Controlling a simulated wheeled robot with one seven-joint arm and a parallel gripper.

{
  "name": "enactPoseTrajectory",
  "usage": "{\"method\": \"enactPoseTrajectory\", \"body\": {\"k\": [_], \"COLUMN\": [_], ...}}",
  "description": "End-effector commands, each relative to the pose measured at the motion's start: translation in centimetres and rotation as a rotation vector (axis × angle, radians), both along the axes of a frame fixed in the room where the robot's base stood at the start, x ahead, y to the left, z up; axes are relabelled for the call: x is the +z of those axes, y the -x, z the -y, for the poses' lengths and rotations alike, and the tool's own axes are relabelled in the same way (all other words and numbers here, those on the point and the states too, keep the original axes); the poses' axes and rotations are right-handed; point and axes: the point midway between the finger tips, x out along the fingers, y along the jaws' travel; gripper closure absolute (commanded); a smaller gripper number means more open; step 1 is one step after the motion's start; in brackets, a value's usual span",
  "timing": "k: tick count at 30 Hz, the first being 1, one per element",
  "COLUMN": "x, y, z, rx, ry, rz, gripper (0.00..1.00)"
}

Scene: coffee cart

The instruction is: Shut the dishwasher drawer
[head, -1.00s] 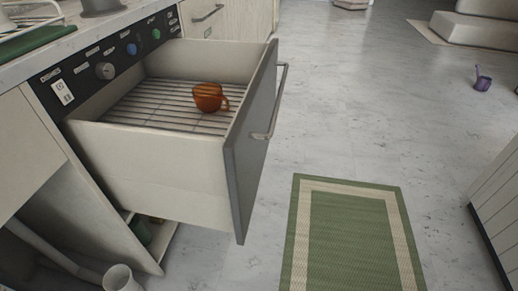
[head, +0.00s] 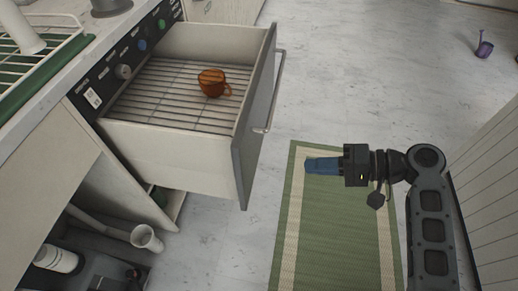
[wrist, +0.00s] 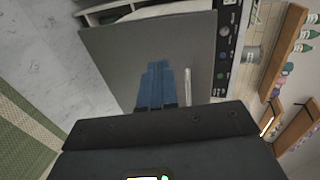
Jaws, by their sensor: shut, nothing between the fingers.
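The dishwasher drawer (head: 165,158) stands pulled out from under the counter, with a wire rack inside. An amber cup (head: 211,82) sits on the rack toward the drawer front. The grey front panel (head: 252,135) carries a bar handle (head: 277,95). My gripper (head: 308,166) has blue fingers, which are shut and empty. It is to the right of the drawer front, apart from it, above the mat. In the wrist view the blue fingers (wrist: 155,72) point at the grey front panel (wrist: 110,55), beside the handle (wrist: 188,88).
A control panel (head: 125,55) with knobs runs along the counter edge. A green mat (head: 325,235) lies on the floor below my arm. A panelled cabinet (head: 490,170) stands at the right. A purple watering can (head: 484,45) is on the floor at the far right.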

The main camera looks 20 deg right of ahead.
Motion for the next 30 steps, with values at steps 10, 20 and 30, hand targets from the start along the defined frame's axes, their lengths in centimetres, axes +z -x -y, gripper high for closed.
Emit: {"method": "enactPoseTrajectory", "body": {"k": [10,20,30], "x": [0.2,-1.8,-2.0], "y": [-1.5,-4.6,-6.8], "z": [-2.0,-7.4,-11.0], "rx": [0.028,0.029,0.024], "ry": [-0.021,-0.020,-0.019], "rz": [0.008,0.007,0.008], "gripper": [1.00,1.00,1.00]}}
